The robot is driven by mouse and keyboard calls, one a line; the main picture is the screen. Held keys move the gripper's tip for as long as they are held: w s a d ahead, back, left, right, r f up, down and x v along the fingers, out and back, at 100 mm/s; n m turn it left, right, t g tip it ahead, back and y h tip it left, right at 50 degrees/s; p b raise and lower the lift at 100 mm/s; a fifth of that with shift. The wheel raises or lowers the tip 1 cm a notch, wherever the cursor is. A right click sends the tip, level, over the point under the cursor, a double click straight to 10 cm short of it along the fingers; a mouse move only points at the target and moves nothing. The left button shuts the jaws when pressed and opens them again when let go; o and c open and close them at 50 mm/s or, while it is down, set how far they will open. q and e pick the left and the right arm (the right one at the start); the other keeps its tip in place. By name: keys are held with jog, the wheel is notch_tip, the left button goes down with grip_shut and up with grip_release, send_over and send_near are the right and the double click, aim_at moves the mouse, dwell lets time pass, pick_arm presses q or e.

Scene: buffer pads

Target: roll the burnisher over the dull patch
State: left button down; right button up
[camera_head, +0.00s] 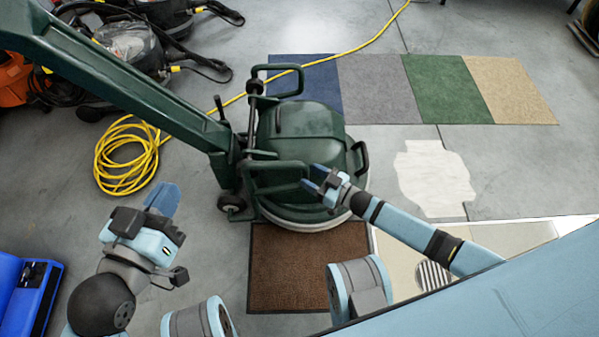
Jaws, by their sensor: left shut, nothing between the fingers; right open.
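The burnisher (298,128) is a dark green floor machine with a round pale base skirt, small wheels, loop handles and a long green arm reaching to the upper left. It stands upright at the middle, partly over the brown mat's far edge. The dull patch (434,178) is a pale, ragged-edged area on the grey floor to its right. My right gripper (314,182) is open at the right end of the burnisher's near loop handle (272,165); I cannot tell whether it touches. My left gripper (163,198) is shut and empty, left of the burnisher and apart from it.
A brown mat (290,285) lies in front of the burnisher. Blue, grey, green and tan carpet pads (436,88) lie behind. A yellow cord (125,165) is coiled at left and runs behind the burnisher. Vacuum machines (130,42) stand upper left. Floor between burnisher and patch looks clear.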

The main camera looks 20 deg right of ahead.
jog(key=shift+b+x, duration=0.55)
jog(key=shift+x, duration=1.7)
jog(key=shift+c, duration=0.3)
jog(key=shift+d, duration=0.1)
grip_shut()
